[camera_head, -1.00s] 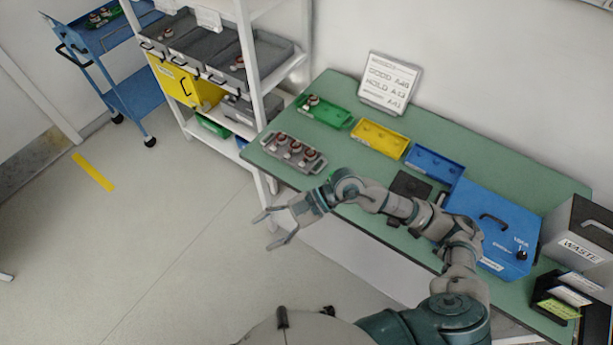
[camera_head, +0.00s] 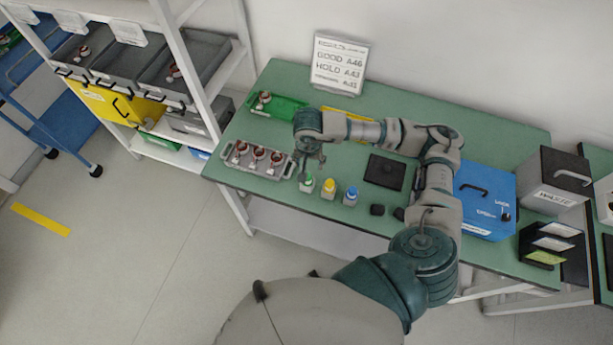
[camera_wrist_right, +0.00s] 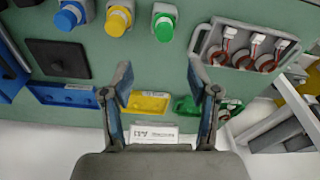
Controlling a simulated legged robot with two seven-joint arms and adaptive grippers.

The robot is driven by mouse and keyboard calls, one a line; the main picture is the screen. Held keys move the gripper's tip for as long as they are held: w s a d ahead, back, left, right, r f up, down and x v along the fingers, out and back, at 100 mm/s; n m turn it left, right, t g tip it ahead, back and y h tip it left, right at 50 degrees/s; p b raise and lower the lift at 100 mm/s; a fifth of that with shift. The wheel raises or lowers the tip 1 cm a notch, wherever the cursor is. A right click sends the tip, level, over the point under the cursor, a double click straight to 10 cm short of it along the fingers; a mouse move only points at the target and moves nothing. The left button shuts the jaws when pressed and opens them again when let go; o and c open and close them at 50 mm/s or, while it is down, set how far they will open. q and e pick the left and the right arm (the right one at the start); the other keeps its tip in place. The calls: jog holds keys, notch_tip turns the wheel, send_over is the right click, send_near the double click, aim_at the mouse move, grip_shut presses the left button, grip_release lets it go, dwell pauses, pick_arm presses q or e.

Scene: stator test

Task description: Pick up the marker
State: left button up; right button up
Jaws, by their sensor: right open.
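Three short capped bottles, which look like markers, stand in a row near the bench's front edge: green (camera_head: 307,184), yellow (camera_head: 328,188) and blue (camera_head: 350,195). The right wrist view shows the green (camera_wrist_right: 164,20), yellow (camera_wrist_right: 118,19) and blue (camera_wrist_right: 70,16) ones along its top edge. I cannot tell which one the task means. My right gripper (camera_head: 312,160) points down above the bench, just behind the green bottle in the head view. In the wrist view its fingers (camera_wrist_right: 159,82) are apart with nothing between them. My left gripper is out of view.
A grey tray (camera_head: 236,164) of stators lies left of the bottles. Green (camera_head: 290,110) and yellow (camera_head: 345,116) bins lie behind; my arm partly covers the yellow one. A dark pad (camera_head: 384,172) and a blue box (camera_head: 484,200) are to the right.

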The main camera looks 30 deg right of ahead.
jog(key=f, duration=0.2)
jog(key=w+f, duration=0.1)
jog(key=f, duration=0.4)
jog(key=shift+w+p, duration=0.35)
jog(key=shift+w, duration=0.05)
jog(key=shift+d+f, duration=0.15)
jog(key=shift+d, duration=0.1)
notch_tip(320, 180, down, 4)
jog(key=shift+s+f+p, duration=0.15)
jog(key=shift+f+p, duration=0.1)
jog(key=shift+p, duration=0.45)
jog(key=shift+a+f, duration=0.15)
jog(key=shift+f, duration=0.2)
jog(key=shift+a, duration=0.1)
jog(key=shift+c, duration=0.5)
jog(key=c, duration=0.4)
grip_shut()
jog(key=shift+d, duration=0.2)
